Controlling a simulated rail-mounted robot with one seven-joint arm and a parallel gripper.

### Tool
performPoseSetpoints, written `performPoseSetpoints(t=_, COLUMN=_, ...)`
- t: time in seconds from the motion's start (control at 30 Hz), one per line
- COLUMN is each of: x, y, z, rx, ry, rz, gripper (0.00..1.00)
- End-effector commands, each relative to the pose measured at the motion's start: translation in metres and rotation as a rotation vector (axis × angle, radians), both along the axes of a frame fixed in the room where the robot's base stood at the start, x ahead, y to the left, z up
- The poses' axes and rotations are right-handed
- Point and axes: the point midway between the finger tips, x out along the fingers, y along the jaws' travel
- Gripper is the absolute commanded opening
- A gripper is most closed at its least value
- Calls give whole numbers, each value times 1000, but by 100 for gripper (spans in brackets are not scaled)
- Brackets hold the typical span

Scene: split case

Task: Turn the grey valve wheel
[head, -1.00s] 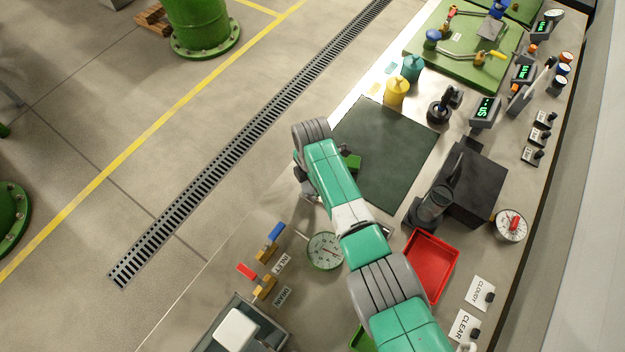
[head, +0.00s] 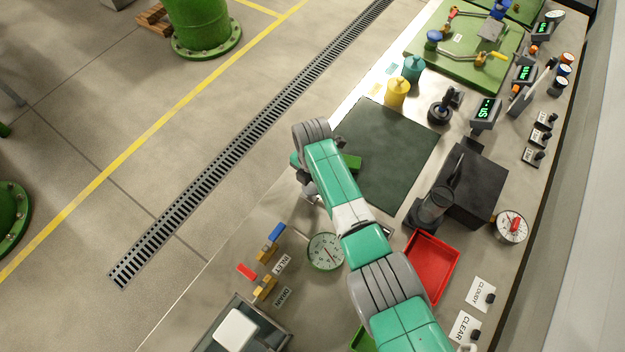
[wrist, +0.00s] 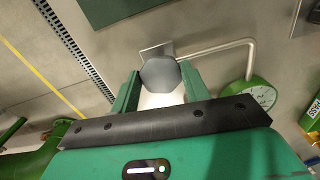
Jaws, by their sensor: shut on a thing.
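The grey valve wheel (wrist: 160,74) is a many-sided grey knob near the top middle of the wrist view. It sits by a light square plate, with a bent pale pipe (wrist: 222,45) running right from there to a green-rimmed dial gauge. My gripper (wrist: 161,82) has its two green fingers on either side of the wheel and is shut on it. In the head view my arm covers the wheel, and only part of my gripper (head: 311,192) shows, at the bench's front edge. The gauge (head: 325,251) also shows there.
A dark green mat (head: 392,160) lies beyond my arm. Blue-handled (head: 277,231) and red-handled (head: 246,271) valves stand at lower left. A red tray (head: 432,267) and a black stand (head: 475,187) are to the right. A grey bin (head: 270,333) is at the bottom.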

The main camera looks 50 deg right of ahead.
Motion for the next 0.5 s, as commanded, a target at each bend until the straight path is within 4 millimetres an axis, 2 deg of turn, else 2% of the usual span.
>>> performPoseSetpoints(t=0.13, x=0, y=0, z=1, rx=0, ry=0, rz=0, gripper=23)
performPoseSetpoints(t=0.17, x=0, y=0, z=1, rx=0, ry=0, rz=0, gripper=48)
performPoseSetpoints(t=0.27, x=0, y=0, z=1, rx=0, ry=0, rz=-1, gripper=67)
performPoseSetpoints(t=0.5, x=0, y=0, z=0, rx=0, ry=0, rz=-1, gripper=67)
